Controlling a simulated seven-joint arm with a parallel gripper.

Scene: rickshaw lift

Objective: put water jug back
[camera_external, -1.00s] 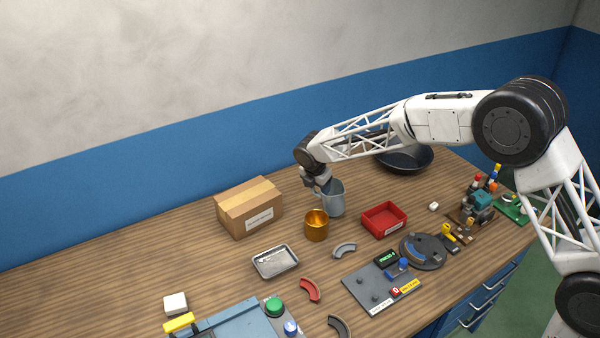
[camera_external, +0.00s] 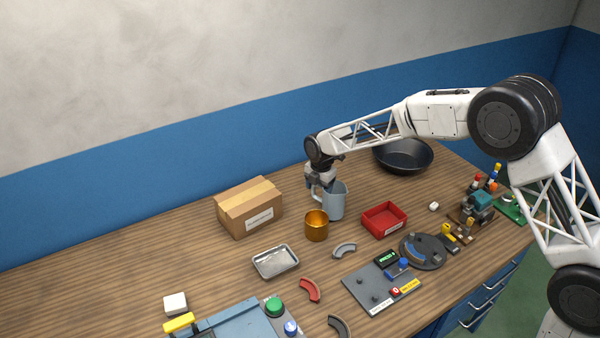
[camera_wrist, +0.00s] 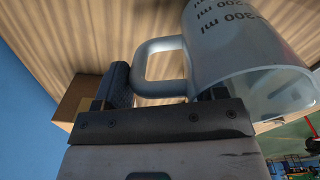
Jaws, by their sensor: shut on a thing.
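The water jug (camera_external: 335,203) is a pale blue-grey measuring jug with dark volume marks, seen close up in the wrist view (camera_wrist: 232,50). It looks upright beside the gold cup, and its handle faces left. My gripper (camera_external: 319,192) is at the handle, shut on it. In the wrist view, the handle lies between the two fingers of my gripper (camera_wrist: 165,92). I cannot tell whether the jug's base touches the table.
A gold cup (camera_external: 316,228) stands close in front of the jug. A cardboard box (camera_external: 248,212) is to the left, a red tray (camera_external: 384,221) to the right, and a dark basin (camera_external: 403,158) behind right. A metal tray (camera_external: 275,262) lies in front; bare wood lies behind the jug.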

